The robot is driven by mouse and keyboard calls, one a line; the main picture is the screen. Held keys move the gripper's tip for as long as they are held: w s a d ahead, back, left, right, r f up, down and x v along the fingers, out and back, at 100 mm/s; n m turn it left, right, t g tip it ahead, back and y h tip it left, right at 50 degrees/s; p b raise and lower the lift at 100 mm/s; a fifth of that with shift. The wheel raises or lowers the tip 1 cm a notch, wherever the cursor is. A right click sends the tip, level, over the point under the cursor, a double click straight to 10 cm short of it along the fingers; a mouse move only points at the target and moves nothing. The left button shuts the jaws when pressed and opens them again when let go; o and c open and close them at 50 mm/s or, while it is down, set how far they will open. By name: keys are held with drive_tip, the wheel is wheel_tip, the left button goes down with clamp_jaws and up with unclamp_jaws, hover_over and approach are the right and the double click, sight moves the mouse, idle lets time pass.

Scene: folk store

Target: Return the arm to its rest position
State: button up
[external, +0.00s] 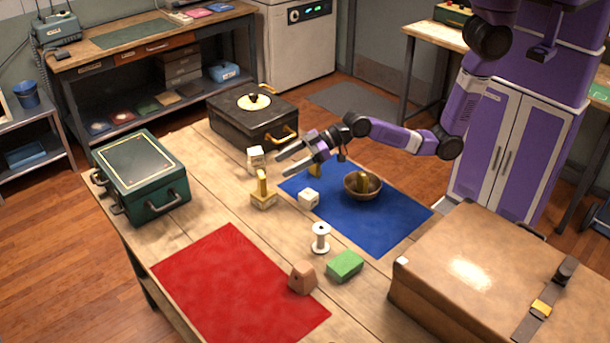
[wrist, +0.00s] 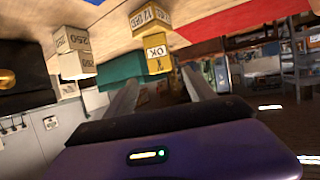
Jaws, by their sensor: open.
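My purple arm reaches left over the far side of the wooden table (external: 215,205). My gripper (external: 282,162) is open and empty, above the area by the far left corner of the blue mat (external: 385,222). In the wrist view, tilted nearly upside down, the two fingers of my gripper (wrist: 160,84) stand apart with nothing clearly held. A yellow weight on a wooden block (external: 263,192) stands left of the mat. It seems to show beyond the fingers in the wrist view, as a yellow block (wrist: 156,52).
A wooden bowl (external: 351,190) holding a brass-coloured piece and a pale cube (external: 309,199) are on the blue mat. Stacked pale blocks (external: 256,160), a black case (external: 236,118), a green case (external: 140,190), a white spool (external: 320,238) and a brown suitcase (external: 470,260) stand around. The red mat (external: 220,285) is mostly bare.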

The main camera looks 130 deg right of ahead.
wheel_tip(320, 180, up, 6)
drive_tip(key=s+t+h, duration=0.2)
drive_tip(key=s+a+f+n+y, duration=0.2)
drive_tip(key=s+a+y, duration=0.1)
drive_tip(key=s+a, duration=1.1)
drive_tip(key=s+a+f+n+y, duration=0.2)
drive_tip(key=s+a+y, duration=0.2)
drive_tip(key=s+a, duration=1.1)
drive_tip(key=s, duration=0.7)
drive_tip(key=shift+s+n, duration=0.3)
